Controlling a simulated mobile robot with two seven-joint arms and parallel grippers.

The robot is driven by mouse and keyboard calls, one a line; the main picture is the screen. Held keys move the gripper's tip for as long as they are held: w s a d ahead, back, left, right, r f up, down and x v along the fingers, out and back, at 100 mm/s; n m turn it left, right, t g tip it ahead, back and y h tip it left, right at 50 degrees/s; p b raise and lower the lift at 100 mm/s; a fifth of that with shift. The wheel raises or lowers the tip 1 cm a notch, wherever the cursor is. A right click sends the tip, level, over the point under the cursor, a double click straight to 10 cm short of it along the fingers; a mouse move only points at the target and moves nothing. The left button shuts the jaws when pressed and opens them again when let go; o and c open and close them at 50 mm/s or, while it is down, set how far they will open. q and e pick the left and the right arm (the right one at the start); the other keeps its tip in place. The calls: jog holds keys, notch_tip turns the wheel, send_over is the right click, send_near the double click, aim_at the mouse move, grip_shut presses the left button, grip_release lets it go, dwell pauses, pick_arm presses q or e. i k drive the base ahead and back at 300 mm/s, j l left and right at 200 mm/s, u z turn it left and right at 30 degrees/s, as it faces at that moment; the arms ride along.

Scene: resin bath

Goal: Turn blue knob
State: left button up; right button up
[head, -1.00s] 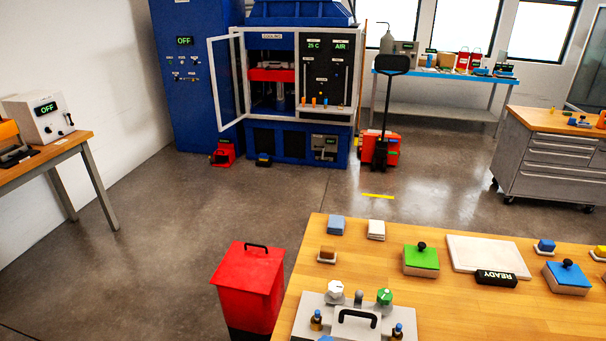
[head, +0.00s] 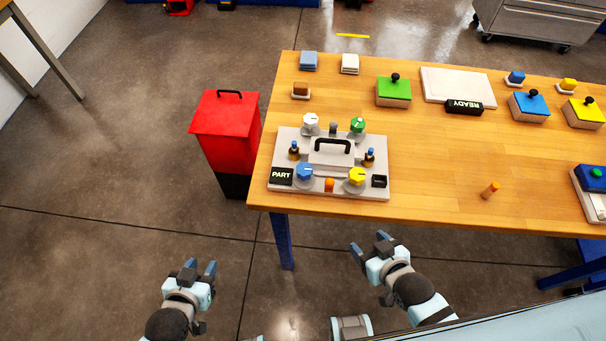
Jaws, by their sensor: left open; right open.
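The blue knob (head: 304,173) is at the front left of a grey fixture plate (head: 347,190) on the wooden table, right of a black "PART" display (head: 281,176). The same plate carries a white knob (head: 310,121), a green knob (head: 357,125) and a yellow knob (head: 356,176), with a black-handled block (head: 330,156) in the middle. My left gripper (head: 200,268) is open and empty, below and left of the table. My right gripper (head: 368,242) is open and empty, in front of the table edge. Both are apart from the knobs.
A red bin (head: 225,130) stands left of the wooden table (head: 440,190). Green (head: 393,90), blue (head: 528,104) and yellow (head: 584,112) lidded boxes sit farther back. The floor around my grippers is clear.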

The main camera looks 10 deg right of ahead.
aim_at(304, 179)
jog(key=k+l+u, duration=0.1)
jog(key=l+u, duration=0.2)
jog(key=k+l+u, duration=0.1)
jog(key=l+u, duration=0.25)
jog(key=k+l+u, duration=0.3)
jog(key=l+u, duration=0.3)
jog(key=i+l, duration=0.05)
jog(key=l, duration=0.05)
